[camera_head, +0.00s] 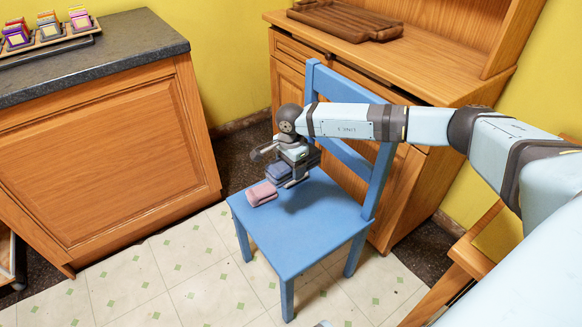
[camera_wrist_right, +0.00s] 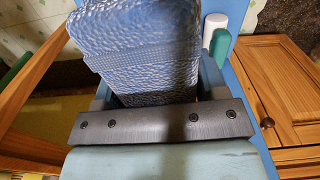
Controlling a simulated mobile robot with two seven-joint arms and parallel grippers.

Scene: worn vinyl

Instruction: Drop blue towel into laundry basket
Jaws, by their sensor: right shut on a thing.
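The blue towel (camera_head: 279,171) is a folded bundle above the seat of the blue chair. It fills the upper middle of the right wrist view (camera_wrist_right: 135,45), with a ribbed, woven surface. My right gripper (camera_head: 293,180) is shut on the blue towel, its fingers on either side of it. In the head view the gripper hides part of the towel, and I cannot tell whether the towel touches anything below. A folded pink towel (camera_head: 262,193) lies on the chair seat beside it. No laundry basket can be made out. My left gripper is not in view.
The blue chair (camera_head: 310,240) stands on the tiled floor, its backrest close to my right arm. A wooden cabinet (camera_head: 400,180) is behind it, with a wooden tray (camera_head: 345,18) on top. A dark counter (camera_head: 110,52) is at left. Floor in front is clear.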

